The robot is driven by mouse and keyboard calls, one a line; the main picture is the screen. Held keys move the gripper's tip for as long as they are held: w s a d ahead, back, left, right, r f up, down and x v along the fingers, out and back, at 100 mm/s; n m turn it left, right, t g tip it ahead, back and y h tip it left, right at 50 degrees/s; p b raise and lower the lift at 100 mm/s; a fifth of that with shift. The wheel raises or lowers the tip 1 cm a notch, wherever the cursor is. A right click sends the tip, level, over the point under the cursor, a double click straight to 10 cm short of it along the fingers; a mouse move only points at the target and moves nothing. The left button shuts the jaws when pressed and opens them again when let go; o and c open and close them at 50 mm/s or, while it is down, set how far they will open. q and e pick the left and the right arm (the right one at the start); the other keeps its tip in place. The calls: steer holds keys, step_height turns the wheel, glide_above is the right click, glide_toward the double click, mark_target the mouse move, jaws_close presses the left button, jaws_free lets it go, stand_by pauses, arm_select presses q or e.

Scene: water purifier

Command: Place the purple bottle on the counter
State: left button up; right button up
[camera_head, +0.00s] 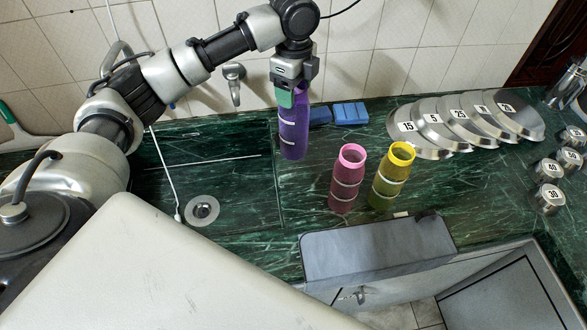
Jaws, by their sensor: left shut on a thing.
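The purple bottle (293,128) hangs upright under my left gripper (287,98), which is shut on its top end. The bottle is in front of the wall and over the dark green marble counter (240,203), close to the right edge of the sink area. I cannot tell whether its base touches the surface. My left arm reaches in from the left and over the top. My right gripper is not in view.
A pink bottle (346,180) and a yellow-green bottle (391,177) stand on the counter to the right. Blue blocks (350,114) lie by the wall. Numbered metal discs (419,132) and weights (548,199) are farther right. A grey box-like thing (376,254) is at the front edge.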

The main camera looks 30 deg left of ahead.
mark_target(294, 119)
arm_select(q)
steer(key=shift+w+a+r+m, duration=0.1)
steer(key=shift+w+r+m, duration=0.1)
steer(key=shift+w+m, duration=0.1)
steer(key=shift+f, duration=0.2)
step_height(294, 119, down, 9)
steer(key=shift+f+p, duration=0.2)
steer(key=shift+p, duration=0.85)
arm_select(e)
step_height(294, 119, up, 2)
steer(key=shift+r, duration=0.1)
arm_select(q)
steer(key=o, duration=1.2)
steer(key=shift+f, duration=0.15)
step_height(294, 119, up, 11)
steer(key=shift+b, duration=1.25)
steer(key=shift+r, duration=0.7)
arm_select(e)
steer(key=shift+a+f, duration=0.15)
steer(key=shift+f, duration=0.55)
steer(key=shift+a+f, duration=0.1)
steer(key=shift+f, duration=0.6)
